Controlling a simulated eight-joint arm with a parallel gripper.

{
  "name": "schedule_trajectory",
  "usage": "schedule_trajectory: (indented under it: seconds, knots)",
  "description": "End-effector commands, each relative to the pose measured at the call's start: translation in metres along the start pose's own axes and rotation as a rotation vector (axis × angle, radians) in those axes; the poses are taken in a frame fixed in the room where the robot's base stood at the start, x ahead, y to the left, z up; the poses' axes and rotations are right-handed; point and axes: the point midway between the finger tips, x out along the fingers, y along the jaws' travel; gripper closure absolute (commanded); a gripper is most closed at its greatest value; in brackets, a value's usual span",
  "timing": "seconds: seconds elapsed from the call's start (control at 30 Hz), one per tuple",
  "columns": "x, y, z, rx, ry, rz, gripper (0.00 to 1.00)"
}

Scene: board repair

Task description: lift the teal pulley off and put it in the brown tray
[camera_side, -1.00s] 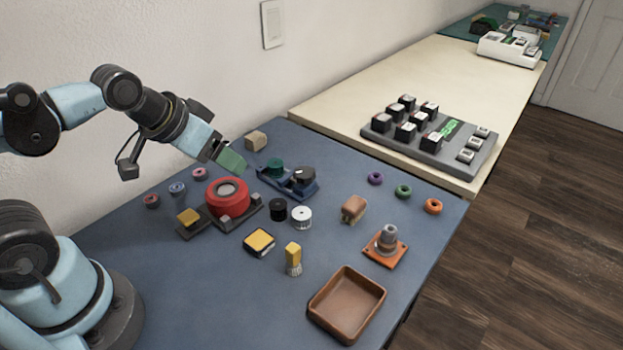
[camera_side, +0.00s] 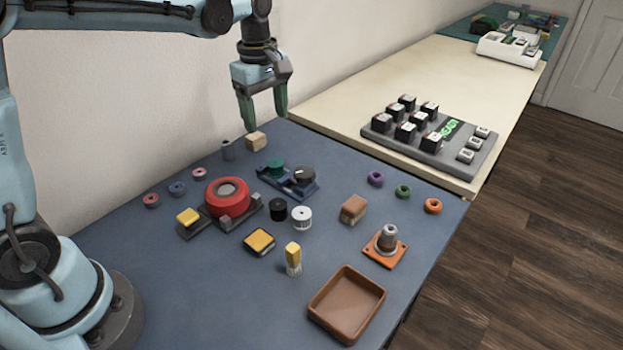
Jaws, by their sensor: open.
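The teal pulley (camera_side: 275,167) sits on the left part of a blue base (camera_side: 297,191), beside a dark round knob-like part (camera_side: 304,175). The brown tray (camera_side: 347,304) lies empty near the front edge of the blue mat. My gripper (camera_side: 265,122) is open, with its green fingers pointing down. It hangs above the back of the mat, over and slightly left of the pulley in the picture, clear of it. Nothing is between the fingers.
A wooden block (camera_side: 256,141) and a grey cylinder (camera_side: 228,150) stand near my gripper. A large red wheel (camera_side: 227,197) is left of the base. Black (camera_side: 279,209) and white (camera_side: 302,217) pulleys stand in front. An orange plate with a grey stepped post (camera_side: 386,246) is behind the tray.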

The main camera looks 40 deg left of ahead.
Motion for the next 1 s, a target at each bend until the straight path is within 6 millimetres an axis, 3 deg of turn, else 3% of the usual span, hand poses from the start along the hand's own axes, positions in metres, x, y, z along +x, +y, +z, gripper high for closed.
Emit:
schedule_trajectory:
  seconds: [0.27, 0.6, 0.87, 1.0]
  knots:
    - [0.016, 0.008, -0.004, -0.105, -0.005, -0.040, 0.30]
    - [0.066, 0.007, -0.003, -0.102, -0.005, -0.038, 0.30]
    - [0.081, 0.007, -0.003, -0.101, -0.005, -0.038, 0.30]
    - [0.100, 0.011, -0.002, -0.101, -0.005, -0.038, 0.30]
